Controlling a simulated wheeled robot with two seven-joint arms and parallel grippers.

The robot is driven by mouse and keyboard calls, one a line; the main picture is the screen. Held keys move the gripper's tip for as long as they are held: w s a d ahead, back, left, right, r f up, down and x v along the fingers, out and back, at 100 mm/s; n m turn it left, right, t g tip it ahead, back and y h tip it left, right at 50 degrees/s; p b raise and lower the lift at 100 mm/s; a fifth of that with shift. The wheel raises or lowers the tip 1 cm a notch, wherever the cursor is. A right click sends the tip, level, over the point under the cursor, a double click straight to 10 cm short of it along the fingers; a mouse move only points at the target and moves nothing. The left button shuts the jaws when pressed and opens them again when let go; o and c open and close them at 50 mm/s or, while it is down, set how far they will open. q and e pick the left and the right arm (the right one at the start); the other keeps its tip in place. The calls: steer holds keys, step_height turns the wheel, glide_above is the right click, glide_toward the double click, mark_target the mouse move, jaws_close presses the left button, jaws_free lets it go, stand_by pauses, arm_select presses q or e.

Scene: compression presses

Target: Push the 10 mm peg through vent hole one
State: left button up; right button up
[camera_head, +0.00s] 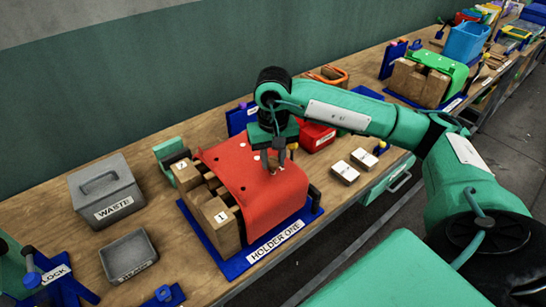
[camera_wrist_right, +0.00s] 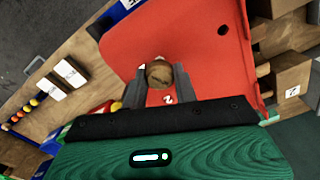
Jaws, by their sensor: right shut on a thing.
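My right gripper (camera_head: 272,165) is over the red cover (camera_head: 240,172) of the holder labelled HOLDER ONE. In the right wrist view its two fingers (camera_wrist_right: 160,82) are shut on a round wooden peg (camera_wrist_right: 160,73), seen nearly end-on. A printed 2 (camera_wrist_right: 168,99) shows on the red cover (camera_wrist_right: 125,45) just beside the peg. Whether the peg's lower end is in a hole or above the cover is hidden. A dark open vent hole (camera_wrist_right: 222,30) shows in the cover, away from the peg; I see no number by it. My left gripper is not in view.
Wooden blocks, one marked 1 (camera_head: 224,222), stand along the cover's left side on a blue base (camera_head: 230,267). A grey WASTE bin (camera_head: 103,190) and a grey tray (camera_head: 128,255) are to the left. A red box (camera_head: 316,136) and two pale blocks (camera_head: 345,172) are to the right.

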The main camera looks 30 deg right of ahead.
steer(key=shift+f+b, duration=0.25)
steer(key=shift+b, duration=0.3)
stand_by(0.8)
steer(key=shift+r, duration=0.15)
steer(key=shift+r+p, duration=0.95)
steer(key=shift+r, duration=1.95)
